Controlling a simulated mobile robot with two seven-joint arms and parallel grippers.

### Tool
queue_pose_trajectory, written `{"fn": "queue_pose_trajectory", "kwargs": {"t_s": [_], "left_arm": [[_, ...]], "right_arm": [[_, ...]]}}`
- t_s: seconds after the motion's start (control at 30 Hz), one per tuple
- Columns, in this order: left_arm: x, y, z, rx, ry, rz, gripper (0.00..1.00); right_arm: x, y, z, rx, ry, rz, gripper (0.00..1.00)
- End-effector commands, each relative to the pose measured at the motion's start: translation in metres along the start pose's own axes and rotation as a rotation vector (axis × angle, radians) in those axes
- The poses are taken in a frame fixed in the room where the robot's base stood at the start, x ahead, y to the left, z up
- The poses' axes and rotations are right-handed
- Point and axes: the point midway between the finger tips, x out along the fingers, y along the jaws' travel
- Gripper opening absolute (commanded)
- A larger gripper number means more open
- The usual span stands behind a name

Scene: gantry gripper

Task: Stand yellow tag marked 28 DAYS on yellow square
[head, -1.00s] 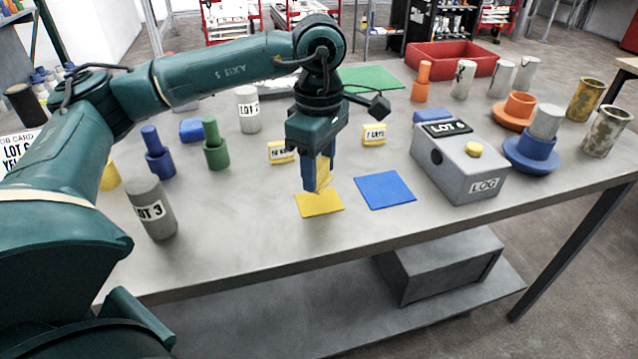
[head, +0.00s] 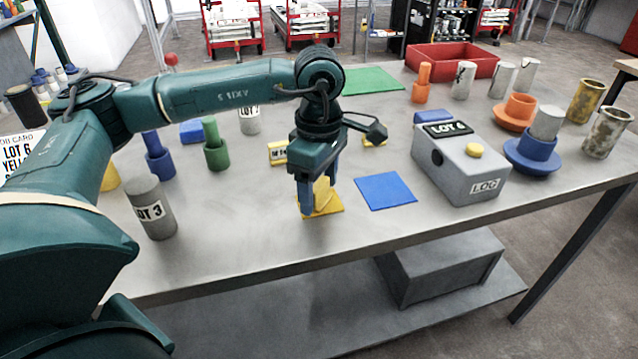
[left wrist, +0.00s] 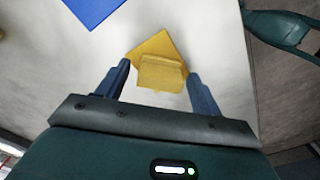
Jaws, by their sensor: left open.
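The yellow tag (head: 324,194) is at the yellow square (head: 336,208), and its lettering cannot be read. My left gripper (head: 322,208) is low over the square with its fingers on either side of the tag. In the left wrist view the left gripper (left wrist: 160,84) is open, with a gap between each finger and the tag (left wrist: 161,73). The tag appears upright over the near part of the square (left wrist: 160,44); part of the square is hidden behind it. My right gripper is not in view.
A blue square (head: 385,190) lies right of the yellow one. A grey LOG box (head: 462,168) stands farther right. Another yellow tag (head: 278,153) stands behind the gripper, and one more is mostly hidden. The LOT 3 cylinder (head: 150,207) stands at left. The front table strip is clear.

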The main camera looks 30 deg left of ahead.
Motion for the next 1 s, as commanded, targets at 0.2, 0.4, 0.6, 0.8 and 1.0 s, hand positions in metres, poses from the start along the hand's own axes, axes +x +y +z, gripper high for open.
{"fn": "queue_pose_trajectory", "kwargs": {"t_s": [0.2,0.4,0.6,0.8,1.0], "left_arm": [[-0.003,0.000,0.000,0.000,0.000,0.001,0.66],[-0.028,0.001,0.001,0.000,-0.002,0.005,0.66],[-0.073,0.001,0.001,0.001,-0.002,0.004,0.66],[-0.108,0.001,0.001,0.001,0.000,0.003,0.66],[-0.123,0.000,0.000,0.001,-0.001,0.000,0.66]], "right_arm": [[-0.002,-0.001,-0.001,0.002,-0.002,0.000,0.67],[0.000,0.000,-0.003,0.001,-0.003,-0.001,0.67],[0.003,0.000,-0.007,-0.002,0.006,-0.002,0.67],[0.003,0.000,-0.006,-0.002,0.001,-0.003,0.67],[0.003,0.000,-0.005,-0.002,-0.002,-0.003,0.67]]}}
